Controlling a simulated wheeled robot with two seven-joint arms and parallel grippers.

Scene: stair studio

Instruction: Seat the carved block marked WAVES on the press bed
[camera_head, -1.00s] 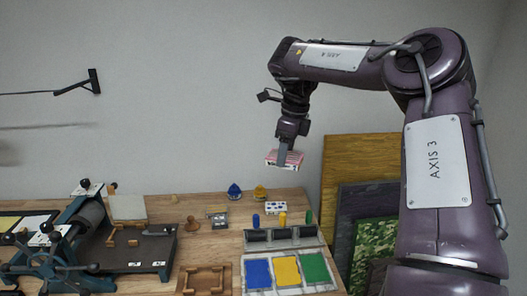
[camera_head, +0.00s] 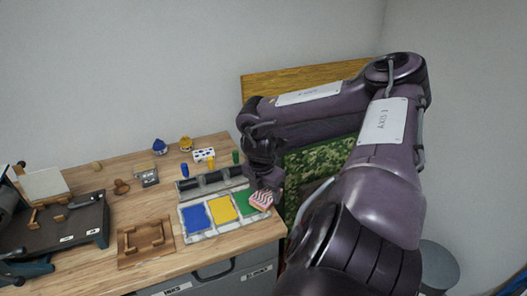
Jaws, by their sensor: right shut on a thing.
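My right gripper (camera_head: 266,187) is shut on a small block (camera_head: 261,201) whose visible face carries a red-and-white wavy pattern. The block is at the right edge of the green ink pad (camera_head: 243,203); I cannot tell whether it touches the pad. No WAVES lettering is legible. The press roller is cut off at the left edge of the view. My left gripper is not in view.
Blue (camera_head: 196,216) and yellow (camera_head: 222,208) pads share the tray with the green one. A wooden frame (camera_head: 130,258) sits between bed and tray. A wooden-knobbed tool (camera_head: 121,187) and several small containers stand behind. A grey stool (camera_head: 437,262) is at right.

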